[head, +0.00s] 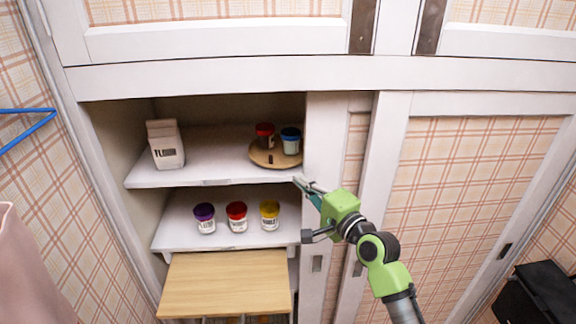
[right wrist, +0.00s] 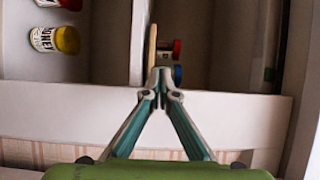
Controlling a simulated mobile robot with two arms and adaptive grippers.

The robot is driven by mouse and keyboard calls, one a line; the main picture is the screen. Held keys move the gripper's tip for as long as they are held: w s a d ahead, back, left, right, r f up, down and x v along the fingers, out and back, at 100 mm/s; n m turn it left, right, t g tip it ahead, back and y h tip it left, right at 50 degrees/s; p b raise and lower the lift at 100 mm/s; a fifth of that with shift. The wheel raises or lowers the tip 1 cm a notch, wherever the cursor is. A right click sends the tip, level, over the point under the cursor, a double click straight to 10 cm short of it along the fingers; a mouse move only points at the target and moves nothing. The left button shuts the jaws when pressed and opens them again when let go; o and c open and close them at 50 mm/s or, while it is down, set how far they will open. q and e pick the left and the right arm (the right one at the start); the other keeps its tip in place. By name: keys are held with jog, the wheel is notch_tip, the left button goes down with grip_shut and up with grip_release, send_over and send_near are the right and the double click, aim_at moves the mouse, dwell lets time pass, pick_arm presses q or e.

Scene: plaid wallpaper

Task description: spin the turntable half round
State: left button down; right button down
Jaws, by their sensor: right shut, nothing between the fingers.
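The turntable (head: 262,159) is a round wooden disc on the upper shelf, at its right end beside the cupboard's upright. A jar with a red lid (head: 265,135) and a jar with a blue lid (head: 290,141) stand on it, and a small dark mark shows on its front. In the right wrist view the turntable (right wrist: 152,50) appears edge-on beyond the fingertips. My right gripper (head: 297,181) is shut and empty, just in front of and below the turntable's right side, near the shelf's front edge. I cannot tell from these views whether it touches anything. My left gripper is not in view.
A flour bag (head: 165,145) stands at the left of the upper shelf. Jars with purple (head: 204,217), red (head: 237,216) and yellow (head: 270,215) lids stand on the lower shelf. A white sliding door (head: 330,130) bounds the opening on the right. A wooden board (head: 225,280) lies below.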

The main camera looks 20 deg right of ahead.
aim_at(282, 175)
jog(key=p+x, duration=0.2)
jog(key=x, duration=0.7)
jog(key=shift+w+a, duration=0.1)
jog(key=shift+w, duration=0.2)
